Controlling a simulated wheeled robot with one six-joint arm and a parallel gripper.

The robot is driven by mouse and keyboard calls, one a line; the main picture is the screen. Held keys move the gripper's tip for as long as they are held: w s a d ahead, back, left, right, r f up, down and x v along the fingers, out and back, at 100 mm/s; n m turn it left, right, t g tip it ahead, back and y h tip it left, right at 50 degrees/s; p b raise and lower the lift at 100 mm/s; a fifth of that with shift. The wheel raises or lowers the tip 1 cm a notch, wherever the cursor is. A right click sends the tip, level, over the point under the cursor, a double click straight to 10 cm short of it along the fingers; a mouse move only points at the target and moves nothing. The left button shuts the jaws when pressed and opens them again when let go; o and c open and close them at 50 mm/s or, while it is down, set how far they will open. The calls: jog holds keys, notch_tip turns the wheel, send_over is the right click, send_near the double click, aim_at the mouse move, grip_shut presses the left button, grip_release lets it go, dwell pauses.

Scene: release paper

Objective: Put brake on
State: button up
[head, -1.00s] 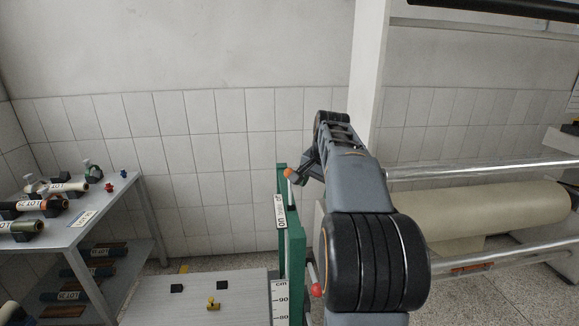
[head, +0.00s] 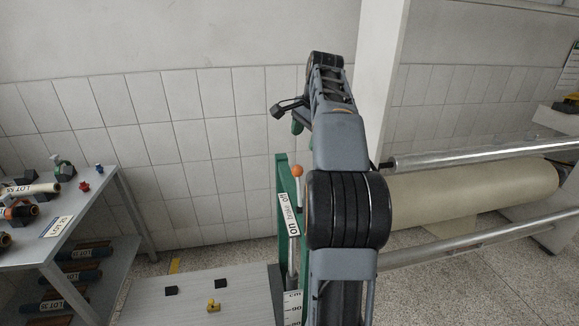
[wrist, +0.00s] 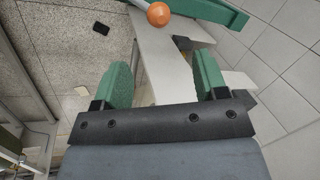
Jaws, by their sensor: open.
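The brake lever has an orange ball knob (head: 296,171) on a pale metal rod. It stands roughly upright at the green frame (head: 283,185), behind a white label (head: 291,217) reading "on" at the bottom and "off" at the top. The knob is above the "off" end. My gripper (head: 289,112) is open and raised above the knob, apart from it. In the wrist view, the green fingers (wrist: 164,80) are spread with nothing between them. The orange knob (wrist: 158,14) shows beyond them at the top edge. My arm hides part of the frame's right side.
A paper roll (head: 460,190) and metal bars (head: 480,153) lie right of my arm. A grey shelf (head: 125,205) with rolls stands at left. The tiled wall is behind.

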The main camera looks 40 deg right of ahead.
aim_at(299, 167)
jog(key=x, duration=1.3)
jog(key=shift+s+p, duration=0.1)
jog(key=shift+p, duration=0.2)
jog(key=shift+c, duration=0.5)
jog(key=c, duration=1.1)
